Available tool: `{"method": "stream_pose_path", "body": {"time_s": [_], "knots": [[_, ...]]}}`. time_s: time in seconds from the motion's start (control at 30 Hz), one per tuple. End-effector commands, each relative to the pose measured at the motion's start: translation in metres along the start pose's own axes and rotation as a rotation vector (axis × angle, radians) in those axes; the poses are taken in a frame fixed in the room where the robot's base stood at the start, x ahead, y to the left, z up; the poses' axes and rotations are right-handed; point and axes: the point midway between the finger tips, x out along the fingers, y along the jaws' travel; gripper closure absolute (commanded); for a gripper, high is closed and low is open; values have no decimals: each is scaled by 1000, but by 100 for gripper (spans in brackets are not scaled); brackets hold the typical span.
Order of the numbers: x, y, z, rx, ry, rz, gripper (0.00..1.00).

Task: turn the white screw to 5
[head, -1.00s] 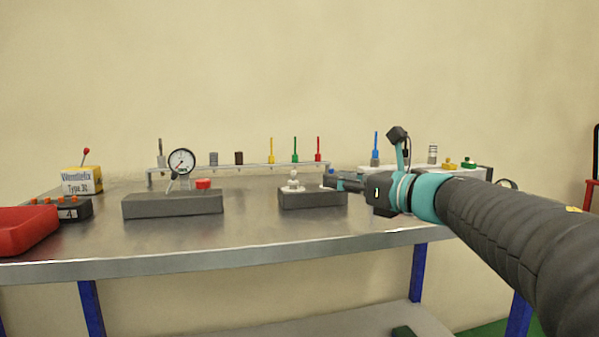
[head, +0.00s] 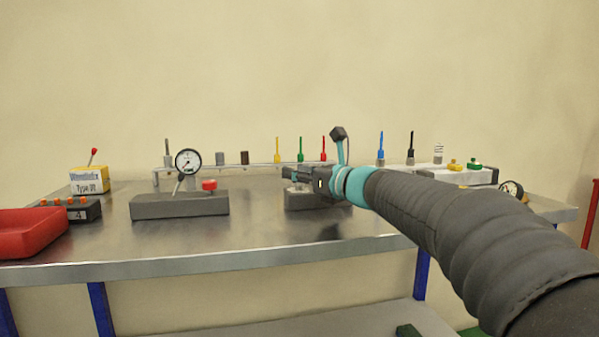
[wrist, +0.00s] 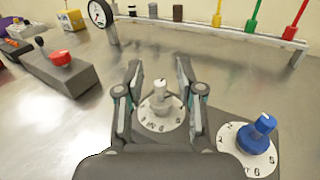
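The white screw (wrist: 160,92) stands upright on a white numbered dial (wrist: 160,119) in the wrist view. It lies between the two spread fingers of my gripper (wrist: 159,64), with a gap visible on each side. My gripper is open and not closed on anything. The dial's digits are too small to read surely. In the head view my gripper (head: 287,173) is above the dark block (head: 318,203), and it hides most of the white screw, leaving only a pale bit in sight.
A blue screw (wrist: 258,132) on its own dial stands right of the white one, close to my right finger. A block with a red button (head: 209,185) and a gauge (head: 188,162) stand to the left. A rail with coloured parts (head: 260,165) runs behind. Bare table lies in front.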

Motion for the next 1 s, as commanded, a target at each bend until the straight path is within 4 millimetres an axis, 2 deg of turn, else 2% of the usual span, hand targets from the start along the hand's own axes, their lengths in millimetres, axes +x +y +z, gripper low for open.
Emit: {"method": "stream_pose_path", "body": {"time_s": [0.17,0.2,0.33,0.37,0.77,1.0], "knots": [[0,0,0,0,0,0,63],[0,0,0,0,0,0,65],[0,0,0,0,0,0,98],[0,0,0,0,0,-1,100],[-1,1,-1,-2,-2,-35,100],[-1,2,-3,-3,-4,-163,100]]}}
